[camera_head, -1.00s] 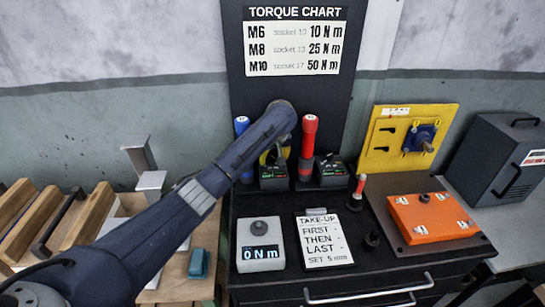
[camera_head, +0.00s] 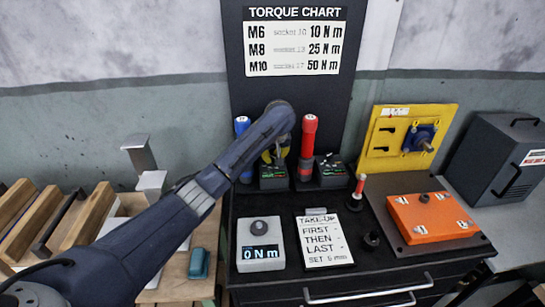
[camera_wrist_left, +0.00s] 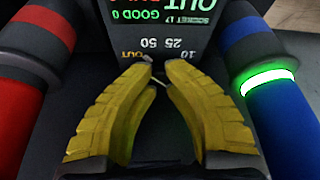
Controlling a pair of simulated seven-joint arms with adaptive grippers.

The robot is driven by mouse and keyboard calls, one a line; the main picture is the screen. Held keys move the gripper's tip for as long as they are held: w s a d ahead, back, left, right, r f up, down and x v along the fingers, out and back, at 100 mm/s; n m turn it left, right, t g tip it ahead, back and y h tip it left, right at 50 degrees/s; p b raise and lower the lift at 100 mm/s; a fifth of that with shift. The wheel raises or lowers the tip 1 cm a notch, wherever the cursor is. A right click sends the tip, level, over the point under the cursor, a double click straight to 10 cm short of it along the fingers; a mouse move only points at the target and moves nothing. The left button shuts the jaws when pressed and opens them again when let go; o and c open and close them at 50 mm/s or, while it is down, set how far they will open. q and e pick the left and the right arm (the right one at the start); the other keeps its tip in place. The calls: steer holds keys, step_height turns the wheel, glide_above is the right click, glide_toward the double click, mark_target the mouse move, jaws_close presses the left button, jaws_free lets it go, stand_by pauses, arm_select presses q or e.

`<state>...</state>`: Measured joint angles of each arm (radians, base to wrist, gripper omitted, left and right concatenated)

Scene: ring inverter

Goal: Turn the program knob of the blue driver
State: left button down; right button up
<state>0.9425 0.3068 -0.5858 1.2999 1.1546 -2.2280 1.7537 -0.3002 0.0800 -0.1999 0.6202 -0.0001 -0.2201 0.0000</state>
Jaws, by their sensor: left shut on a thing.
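The blue driver (camera_head: 242,125) stands upright behind my left arm; its lower part is partly covered. In the left wrist view, the blue driver (camera_wrist_left: 285,110) is at the right with a glowing green ring. Its black program box (camera_head: 273,183) shows a lit screen (camera_wrist_left: 180,12) and the marks OUT, 50, 25 and 10, upside down in the wrist view. My left gripper (camera_wrist_left: 159,76) points at this box, its yellow fingertips shut around the program knob just by the marks. The knob is almost wholly hidden between the fingers. My right gripper is not in view.
A red driver (camera_head: 308,140) stands close to the right with its own box (camera_head: 329,170). A grey 0 N m meter (camera_head: 261,254) and a take-up card (camera_head: 324,240) lie in front. A yellow plate (camera_head: 392,152) and orange block (camera_head: 432,216) are at the right.

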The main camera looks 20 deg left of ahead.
arm_select(q)
steer(key=shift+a+r+m+t+h, duration=0.1)
steer(key=shift+m+t+h, duration=0.15)
steer(key=shift+m, duration=0.65)
steer(key=shift+a+m+t+h, duration=0.15)
steer(key=shift+m+h, duration=0.2)
steer(key=shift+m, duration=0.55)
steer(key=c, duration=1.1)
jaws_free()
steer(key=shift+w+d, duration=0.1)
steer(key=shift+d, duration=0.05)
steer(key=shift+o, duration=0.2)
steer(key=v, duration=1.1)
steer(key=shift+r, duration=0.4)
